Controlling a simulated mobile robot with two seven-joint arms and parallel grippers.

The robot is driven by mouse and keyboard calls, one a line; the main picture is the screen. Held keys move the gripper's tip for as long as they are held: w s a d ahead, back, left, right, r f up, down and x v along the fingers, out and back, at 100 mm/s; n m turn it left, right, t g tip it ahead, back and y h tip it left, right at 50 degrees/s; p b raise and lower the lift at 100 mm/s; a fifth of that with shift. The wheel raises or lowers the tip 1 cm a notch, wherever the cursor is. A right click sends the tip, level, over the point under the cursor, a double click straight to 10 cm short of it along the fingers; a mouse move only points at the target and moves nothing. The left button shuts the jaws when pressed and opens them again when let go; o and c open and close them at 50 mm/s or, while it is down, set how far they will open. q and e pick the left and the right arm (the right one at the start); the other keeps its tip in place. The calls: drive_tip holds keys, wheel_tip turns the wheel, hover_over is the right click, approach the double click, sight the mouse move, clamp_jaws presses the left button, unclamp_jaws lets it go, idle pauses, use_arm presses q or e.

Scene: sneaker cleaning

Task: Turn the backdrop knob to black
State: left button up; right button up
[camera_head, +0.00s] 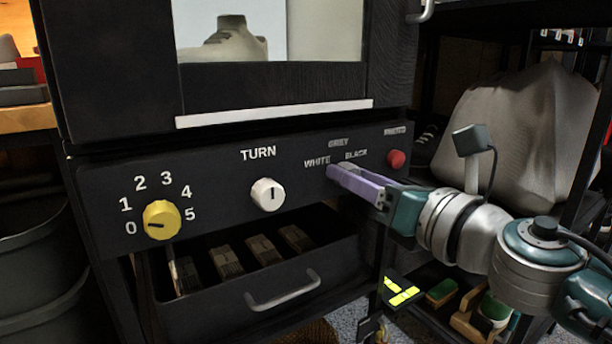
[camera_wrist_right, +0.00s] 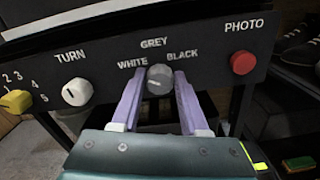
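The grey backdrop knob (camera_wrist_right: 160,79) sits below the GREY label, between WHITE and BLACK, in the right wrist view. It has a short pale mark on its face; which label the mark points to is hard to tell. My right gripper (camera_wrist_right: 161,92) has one purple finger on each side of the knob, and both fingertips appear to touch its sides. In the head view the right gripper (camera_head: 336,174) reaches in from the right and hides the knob. My left gripper is not in view.
The black panel also holds a white TURN knob (camera_head: 268,195), a yellow numbered knob (camera_head: 162,220) and a red PHOTO button (camera_head: 396,159), close to the right of the gripper. Below is an open drawer (camera_head: 283,289) with several dark blocks. Brushes (camera_head: 442,291) lie low at right.

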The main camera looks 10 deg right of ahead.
clamp_jaws()
drive_tip(key=shift+m, duration=0.3)
drive_tip(key=m+p, duration=0.6)
drive_tip(key=m, duration=1.7)
drive_tip(key=shift+f, duration=0.2)
idle(0.5)
drive_tip(key=shift+o, duration=2.4)
unclamp_jaws()
drive_tip(key=shift+d, duration=0.1)
